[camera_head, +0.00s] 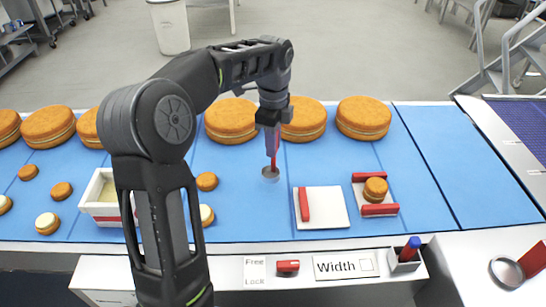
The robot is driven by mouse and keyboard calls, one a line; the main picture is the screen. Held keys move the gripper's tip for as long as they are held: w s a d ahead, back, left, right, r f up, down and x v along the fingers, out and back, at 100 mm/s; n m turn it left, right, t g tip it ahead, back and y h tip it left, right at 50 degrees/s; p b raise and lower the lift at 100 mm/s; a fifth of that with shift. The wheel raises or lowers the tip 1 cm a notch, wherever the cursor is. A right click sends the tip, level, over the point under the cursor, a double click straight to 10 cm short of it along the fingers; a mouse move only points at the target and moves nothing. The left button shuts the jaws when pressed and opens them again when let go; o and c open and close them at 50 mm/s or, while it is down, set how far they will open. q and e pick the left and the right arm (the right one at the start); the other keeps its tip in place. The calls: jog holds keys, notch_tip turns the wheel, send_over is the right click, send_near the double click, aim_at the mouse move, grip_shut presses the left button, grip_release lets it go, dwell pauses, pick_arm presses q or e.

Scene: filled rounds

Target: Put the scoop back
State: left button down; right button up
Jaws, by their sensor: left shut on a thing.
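My left gripper (272,138) is shut on the red handle of the scoop (270,174), which points down. The scoop's round metal end is low over the blue belt, left of the white board; I cannot tell whether it touches. A white tub (103,208) with pale filling stands at the left on the belt, partly hidden by my left arm. My right gripper is not in view.
Large filled rounds (363,117) line the belt's far side. Small rounds lie near the tub. A white board (328,213) with a red bar and a red-railed holder with a small filled round (375,189) stand right of the scoop. A metal ring (507,272) lies at lower right.

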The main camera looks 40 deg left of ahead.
aim_at(273, 166)
pick_arm(q)
notch_tip(273, 166, down, 3)
jog(key=shift+f, duration=0.35)
dwell(0.3)
jog(key=shift+f, duration=0.15)
jog(key=c, duration=1.3)
grip_release()
